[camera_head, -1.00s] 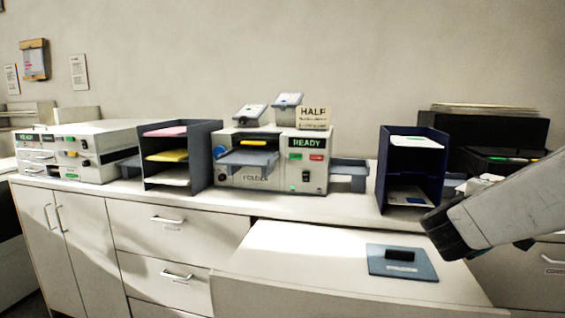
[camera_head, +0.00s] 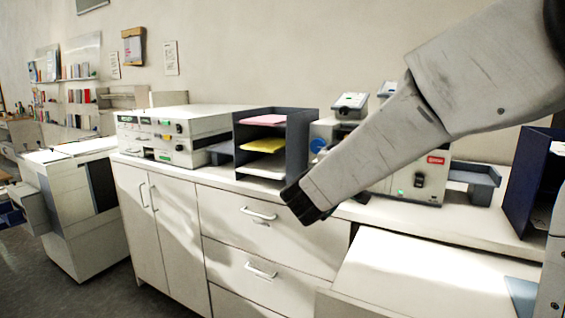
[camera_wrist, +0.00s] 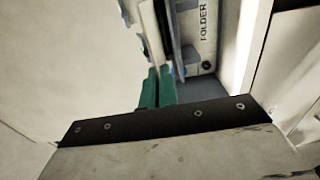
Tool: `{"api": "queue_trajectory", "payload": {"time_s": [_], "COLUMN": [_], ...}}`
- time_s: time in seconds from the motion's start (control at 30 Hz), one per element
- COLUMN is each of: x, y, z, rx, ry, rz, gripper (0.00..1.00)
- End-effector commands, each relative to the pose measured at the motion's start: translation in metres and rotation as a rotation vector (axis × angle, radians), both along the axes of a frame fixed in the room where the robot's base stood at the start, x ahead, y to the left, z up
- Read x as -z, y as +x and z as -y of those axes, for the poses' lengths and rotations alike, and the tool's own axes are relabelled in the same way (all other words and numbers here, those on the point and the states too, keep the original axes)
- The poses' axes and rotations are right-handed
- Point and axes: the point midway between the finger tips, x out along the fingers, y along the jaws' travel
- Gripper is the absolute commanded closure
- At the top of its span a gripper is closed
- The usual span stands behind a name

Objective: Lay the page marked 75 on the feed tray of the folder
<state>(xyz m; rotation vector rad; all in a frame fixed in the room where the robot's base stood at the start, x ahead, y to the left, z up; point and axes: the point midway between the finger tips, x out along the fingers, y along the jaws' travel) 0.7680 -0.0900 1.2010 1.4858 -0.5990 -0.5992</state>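The folder (camera_head: 412,196) stands on the counter in the head view, mostly hidden behind my arm. Its "FOLDER" label (camera_wrist: 206,20) shows in the wrist view, turned on its side, beyond my fingers. A blue-grey tray part (camera_wrist: 184,8) sticks out beside the label. My gripper (camera_head: 303,206) is in front of the counter, left of the folder. In the wrist view its green fingers (camera_wrist: 157,87) are close together, with no page visible between them. I cannot read the number 75 on any page.
A dark sorter (camera_head: 297,135) holds pink (camera_head: 264,119), yellow (camera_head: 264,145) and white sheets. A white machine (camera_head: 185,135) stands left of it. A second dark rack (camera_head: 525,185) is at the right edge. A lower white table (camera_head: 410,270) is in front. Floor shows at lower left.

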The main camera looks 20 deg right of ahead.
Motion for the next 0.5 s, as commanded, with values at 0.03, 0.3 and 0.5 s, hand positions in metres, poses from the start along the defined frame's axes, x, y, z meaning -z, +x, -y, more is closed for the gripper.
{"api": "queue_trajectory", "payload": {"time_s": [0.03, 0.3, 0.5], "x": [0.0, 0.002, 0.005], "y": [0.0, 0.01, 0.027], "z": [0.001, 0.006, 0.019], "rx": [0.001, -0.004, -0.008], "ry": [0.0, 0.001, 0.0], "rz": [0.0, 0.001, 0.0], "gripper": [1.0, 1.0, 1.0]}}
